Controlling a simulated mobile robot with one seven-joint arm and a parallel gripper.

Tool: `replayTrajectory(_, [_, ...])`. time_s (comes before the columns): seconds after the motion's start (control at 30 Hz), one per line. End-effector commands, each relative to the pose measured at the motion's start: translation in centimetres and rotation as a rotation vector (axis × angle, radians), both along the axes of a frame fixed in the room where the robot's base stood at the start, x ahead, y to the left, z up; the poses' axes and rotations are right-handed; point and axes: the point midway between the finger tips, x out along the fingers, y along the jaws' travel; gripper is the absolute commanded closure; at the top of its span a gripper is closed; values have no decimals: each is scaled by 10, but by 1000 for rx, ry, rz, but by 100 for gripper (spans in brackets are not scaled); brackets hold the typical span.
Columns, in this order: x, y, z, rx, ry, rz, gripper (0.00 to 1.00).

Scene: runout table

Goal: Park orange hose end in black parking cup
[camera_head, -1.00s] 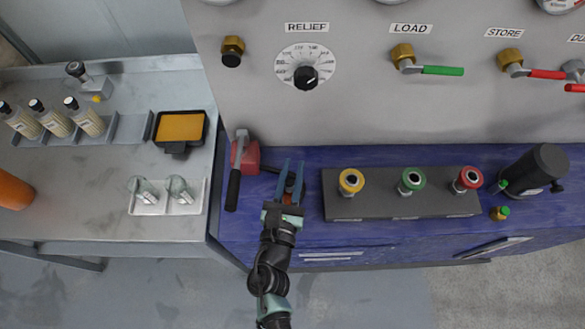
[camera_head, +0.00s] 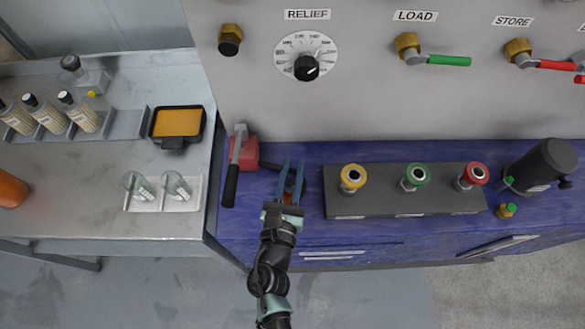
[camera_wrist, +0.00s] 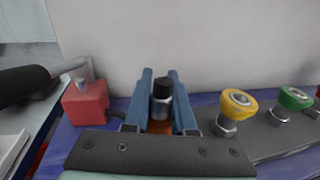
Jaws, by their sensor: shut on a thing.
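My gripper (camera_head: 291,170) has its blue fingers pointing at the grey panel, over the blue bench top left of the dark block. In the wrist view, the fingers (camera_wrist: 160,105) are shut around an upright piece with an orange lower part (camera_wrist: 160,127), a metal collar and a black top; I take it as the orange hose end. Its orange part shows small between the fingers in the head view (camera_head: 288,196). A short dark hose runs toward it from the red pump body. A black cylinder (camera_head: 545,165) stands at the bench's right; I cannot tell whether it is the parking cup.
The red pump (camera_head: 246,153) with its black-handled lever (camera_head: 231,185) stands close left of my gripper. The dark block (camera_head: 400,203) carries yellow, green and red couplings to the right. A green-capped brass fitting (camera_head: 505,210) is near the black cylinder. The panel rises behind.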

Motion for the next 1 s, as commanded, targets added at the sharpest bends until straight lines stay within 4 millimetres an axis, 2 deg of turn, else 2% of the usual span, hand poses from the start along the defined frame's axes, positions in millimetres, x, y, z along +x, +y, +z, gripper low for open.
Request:
replayTrajectory(0.8, [0,0,-20,0,-2,-1,100])
replayTrajectory(0.83, [0,0,-19,0,-2,-1,71])
replayTrajectory(1.0, [0,0,-19,0,-1,0,41])
